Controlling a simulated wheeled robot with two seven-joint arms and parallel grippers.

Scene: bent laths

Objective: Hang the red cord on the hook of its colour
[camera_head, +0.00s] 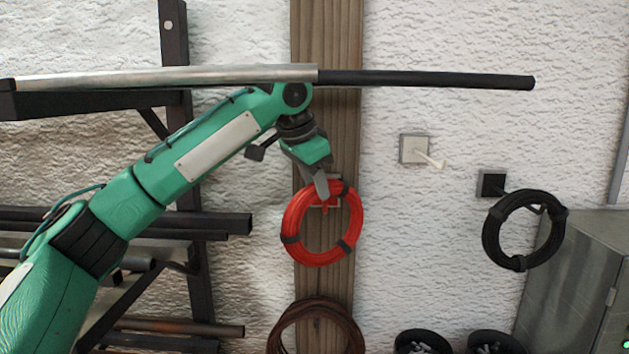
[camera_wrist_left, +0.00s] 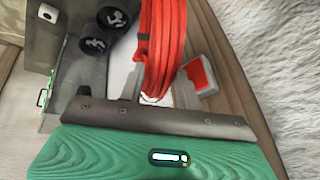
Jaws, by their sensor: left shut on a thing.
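The red cord (camera_head: 289,222) is a coiled ring with dark bands, hanging upright in front of the wooden post. My left gripper (camera_head: 323,190) is shut on the top of the ring. In the left wrist view the red cord (camera_wrist_left: 163,45) passes between the fingers of the left gripper (camera_wrist_left: 155,92). The red hook (camera_head: 325,208) is on the post, and its peg shows inside the ring, just below the fingers. Its red plate with pale edges (camera_wrist_left: 196,76) shows close beside the cord in the wrist view. I cannot tell whether the cord touches the peg. My right gripper is not in view.
A white hook (camera_head: 416,150) is empty on the wall. A black hook (camera_head: 492,184) has a black cord (camera_head: 492,238) by it. A long rod (camera_head: 430,79) crosses above my left arm. A brown coil (camera_head: 318,305) hangs below. A grey cabinet (camera_head: 575,270) stands right.

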